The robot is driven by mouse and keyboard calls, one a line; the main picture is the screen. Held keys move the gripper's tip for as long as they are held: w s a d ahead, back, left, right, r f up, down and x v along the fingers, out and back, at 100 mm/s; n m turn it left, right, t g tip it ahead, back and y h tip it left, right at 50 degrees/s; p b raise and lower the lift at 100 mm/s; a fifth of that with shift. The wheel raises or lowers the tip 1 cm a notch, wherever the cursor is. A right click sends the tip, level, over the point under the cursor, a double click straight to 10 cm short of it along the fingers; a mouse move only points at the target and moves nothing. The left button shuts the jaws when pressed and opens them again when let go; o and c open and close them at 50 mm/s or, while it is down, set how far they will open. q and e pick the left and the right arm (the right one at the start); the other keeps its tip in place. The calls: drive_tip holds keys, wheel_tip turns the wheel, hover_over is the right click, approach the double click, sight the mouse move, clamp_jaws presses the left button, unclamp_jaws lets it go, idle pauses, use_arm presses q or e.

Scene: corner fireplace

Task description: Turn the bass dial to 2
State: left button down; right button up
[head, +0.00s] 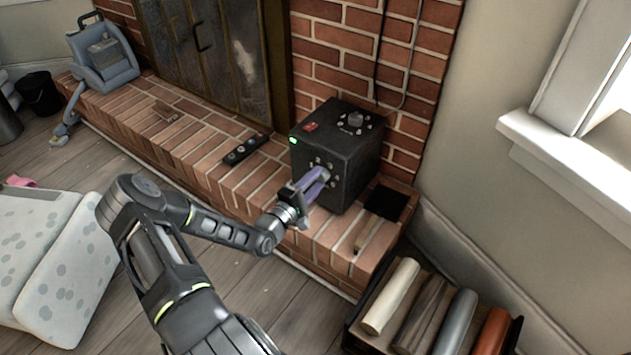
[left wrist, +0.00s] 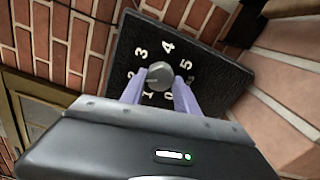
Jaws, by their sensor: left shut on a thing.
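A black speaker box (head: 327,168) stands on the brick hearth. A grey round dial (left wrist: 159,76) with white numbers around it sits on its front face in the left wrist view. My left gripper (head: 322,178) reaches the front face from the left, its purple fingers shut on this dial, one on each side. The fingers hide part of the number ring; 3, 4 and 5 show clearly. I cannot tell for sure which number the dial's mark points at. Another knob (head: 356,118) with marks around it is on the box's top. My right gripper is not in view.
A dark remote-like strip (head: 246,149) lies on the hearth left of the box. A crate of coloured rolls (head: 430,310) stands in front at right. A grey-blue machine (head: 105,58) stands at far left.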

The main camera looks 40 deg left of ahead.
use_arm(q)
drive_tip(key=shift+a, duration=0.1)
idle(0.4)
drive_tip(key=c, duration=0.9)
unclamp_jaws()
drive_tip(key=s+p, duration=0.2)
drive_tip(key=s, duration=0.5)
drive_tip(key=shift+s, duration=0.4)
